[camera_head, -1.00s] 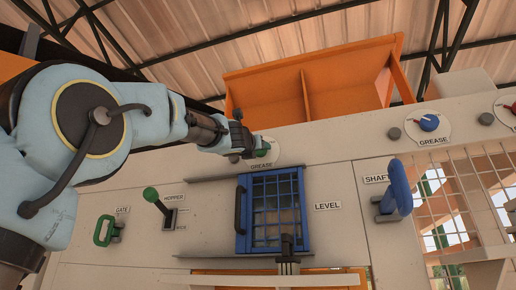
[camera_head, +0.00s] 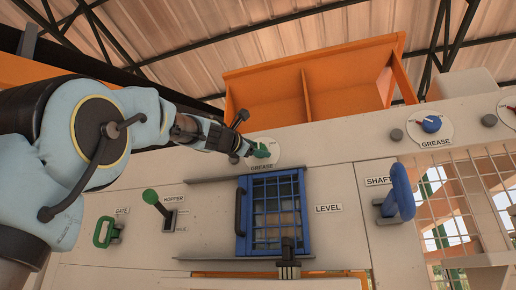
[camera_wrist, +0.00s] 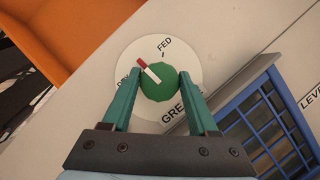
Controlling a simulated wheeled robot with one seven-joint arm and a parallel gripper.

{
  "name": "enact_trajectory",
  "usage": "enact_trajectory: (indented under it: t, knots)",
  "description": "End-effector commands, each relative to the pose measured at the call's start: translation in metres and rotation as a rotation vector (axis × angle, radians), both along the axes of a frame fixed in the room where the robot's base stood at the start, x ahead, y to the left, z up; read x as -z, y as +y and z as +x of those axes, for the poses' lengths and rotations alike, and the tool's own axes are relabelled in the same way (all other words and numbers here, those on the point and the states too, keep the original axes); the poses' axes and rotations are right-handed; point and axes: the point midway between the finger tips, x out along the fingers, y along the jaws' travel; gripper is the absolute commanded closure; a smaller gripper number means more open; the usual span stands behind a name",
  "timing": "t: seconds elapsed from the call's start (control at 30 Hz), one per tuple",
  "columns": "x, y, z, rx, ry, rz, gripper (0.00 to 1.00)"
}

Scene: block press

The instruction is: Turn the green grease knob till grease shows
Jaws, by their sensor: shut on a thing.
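The green grease knob (camera_wrist: 158,84) sits on a round white dial (camera_wrist: 188,55) marked DRY and FED. Its red and white pointer (camera_wrist: 147,69) points up and left in the wrist view, between the two words. My gripper (camera_wrist: 161,77) is shut on the knob, one teal finger on each side. In the head view the green knob (camera_head: 262,150) shows at the end of my gripper (camera_head: 250,149), above the GREASE label (camera_head: 262,168). My gripper hides part of the dial's left side there.
A blue barred window (camera_head: 271,212) with a dark handle is below the knob. A hopper lever (camera_head: 152,197) and a green gate handle (camera_head: 104,231) are at lower left. A blue grease knob (camera_head: 431,124) and a blue shaft handle (camera_head: 401,190) are at right.

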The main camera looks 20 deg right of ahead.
Motion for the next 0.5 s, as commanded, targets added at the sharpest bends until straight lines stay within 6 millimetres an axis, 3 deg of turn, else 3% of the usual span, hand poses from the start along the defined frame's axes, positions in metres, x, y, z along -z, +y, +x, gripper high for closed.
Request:
enact_trajectory:
  t: [0.5]
  knots:
    - [-0.0006, 0.0003, 0.001, 0.0, -0.331, 0.355, 0.96]
